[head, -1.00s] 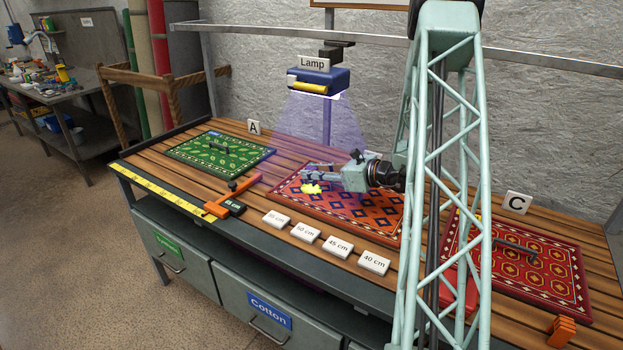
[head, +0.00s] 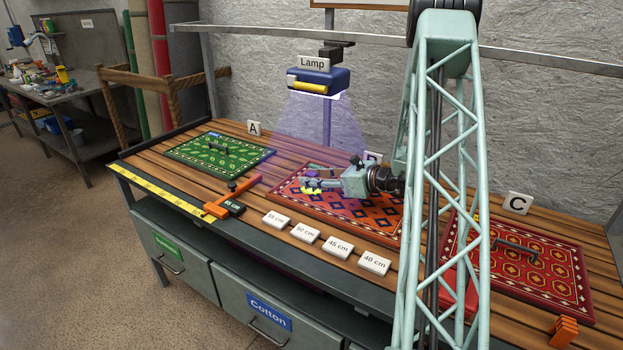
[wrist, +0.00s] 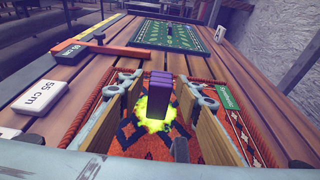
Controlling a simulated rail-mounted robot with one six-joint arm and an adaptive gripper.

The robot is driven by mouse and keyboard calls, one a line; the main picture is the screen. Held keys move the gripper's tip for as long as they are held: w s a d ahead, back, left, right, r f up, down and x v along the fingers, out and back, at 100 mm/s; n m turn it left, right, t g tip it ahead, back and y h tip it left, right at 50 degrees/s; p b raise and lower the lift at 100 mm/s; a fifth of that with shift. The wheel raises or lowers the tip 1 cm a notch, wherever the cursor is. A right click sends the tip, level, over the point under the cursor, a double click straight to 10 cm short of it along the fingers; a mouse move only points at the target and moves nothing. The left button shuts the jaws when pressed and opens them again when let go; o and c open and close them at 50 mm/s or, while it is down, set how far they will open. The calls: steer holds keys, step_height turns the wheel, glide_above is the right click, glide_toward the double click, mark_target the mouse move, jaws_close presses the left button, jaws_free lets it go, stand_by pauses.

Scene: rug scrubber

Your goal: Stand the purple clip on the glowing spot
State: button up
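The purple clip (wrist: 159,95) shows in the wrist view as a dark purple block, seemingly upright, with its lower end over the glowing spot. The glowing spot (wrist: 148,124) is a yellow-green patch on the orange-red patterned rug (wrist: 132,146); it also shows in the head view (head: 312,191). My gripper (wrist: 161,92) has its fingers spread, one on each side of the clip, with visible gaps. In the head view my gripper (head: 318,177) is low over the rug's left part. The clip is too small there to make out, and its contact with the rug is unclear.
A green rug (head: 205,153) lies left and a red rug (head: 555,275) right, each with a dark handle. An orange T-shaped gauge (head: 236,194) and several cm blocks (head: 305,233) lie at the front. The lamp (head: 318,80) hangs above.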

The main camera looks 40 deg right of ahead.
steer(key=shift+r, duration=0.2)
steer(key=shift+p+v, duration=1.1)
steer(key=shift+v, duration=4.9)
steer(key=shift+d, duration=0.1)
